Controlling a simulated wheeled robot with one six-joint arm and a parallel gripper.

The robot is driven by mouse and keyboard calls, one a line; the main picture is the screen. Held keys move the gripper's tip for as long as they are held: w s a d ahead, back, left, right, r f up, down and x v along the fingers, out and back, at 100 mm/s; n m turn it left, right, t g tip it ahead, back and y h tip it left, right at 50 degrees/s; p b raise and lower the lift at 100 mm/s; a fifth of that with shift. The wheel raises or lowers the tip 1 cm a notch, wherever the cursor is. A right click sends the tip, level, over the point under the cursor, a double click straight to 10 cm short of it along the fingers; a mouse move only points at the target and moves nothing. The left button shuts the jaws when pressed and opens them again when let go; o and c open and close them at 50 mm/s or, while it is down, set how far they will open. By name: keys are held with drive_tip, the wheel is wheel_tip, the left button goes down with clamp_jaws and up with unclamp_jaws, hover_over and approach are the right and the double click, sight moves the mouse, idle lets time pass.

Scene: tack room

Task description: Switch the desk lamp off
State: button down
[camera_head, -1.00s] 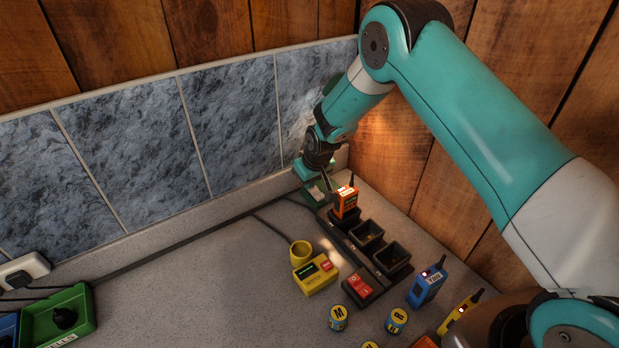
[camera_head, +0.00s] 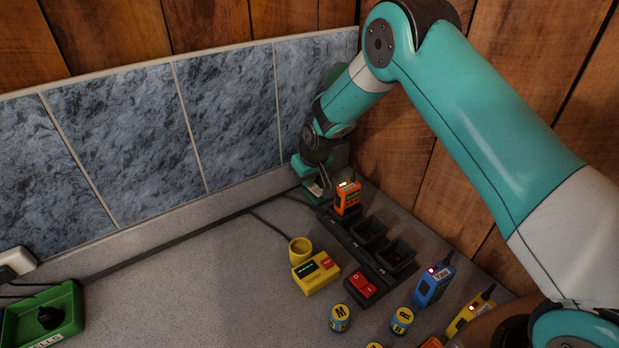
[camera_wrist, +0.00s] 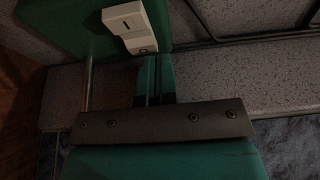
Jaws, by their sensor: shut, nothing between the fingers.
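The desk lamp is mostly hidden behind my arm in the head view; part of its green base (camera_head: 309,194) shows at the back corner of the worktop. In the wrist view, the green base (camera_wrist: 75,25) carries a white switch (camera_wrist: 126,20), with a metal post beside it. My gripper (camera_wrist: 153,62) is shut and empty, its tips close to the lower end of the switch; I cannot tell whether they touch. In the head view, my gripper (camera_head: 321,187) points down over the base. No warm light falls on the wall or worktop.
An orange radio (camera_head: 347,197) stands in a black charger strip (camera_head: 372,232) right of my gripper. A yellow device (camera_head: 316,272), a red switch box (camera_head: 362,287), blue radio (camera_head: 434,285) and small batteries stand nearer. A green tray (camera_head: 70,318) lies left. The middle worktop is clear.

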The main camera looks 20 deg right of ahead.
drive_tip(key=shift+s+f, duration=0.25)
drive_tip(key=shift+s, duration=0.05)
drive_tip(key=shift+s+d+r, duration=0.25)
drive_tip(key=shift+s, duration=0.3)
drive_tip(key=shift+s+r, duration=0.1)
drive_tip(key=shift+r, duration=0.55)
drive_tip(key=b+v, duration=0.4)
drive_tip(key=v, duration=1.1)
drive_tip(key=s+a+r+n+g+y+p, duration=0.1)
drive_tip(key=s+r, duration=0.2)
drive_tip(key=s, duration=0.8)
drive_tip(key=s+a+r+n+g+y+p, duration=0.1)
drive_tip(key=s+r, duration=0.3)
drive_tip(key=s, duration=0.7)
drive_tip(key=s+a+r+n+g+y+p, duration=0.1)
drive_tip(key=s+a+r, duration=0.2)
drive_tip(key=s, duration=0.8)
drive_tip(key=shift+a+r+g, duration=0.15)
drive_tip(key=shift+r+g, duration=0.05)
drive_tip(key=shift+g, duration=0.2)
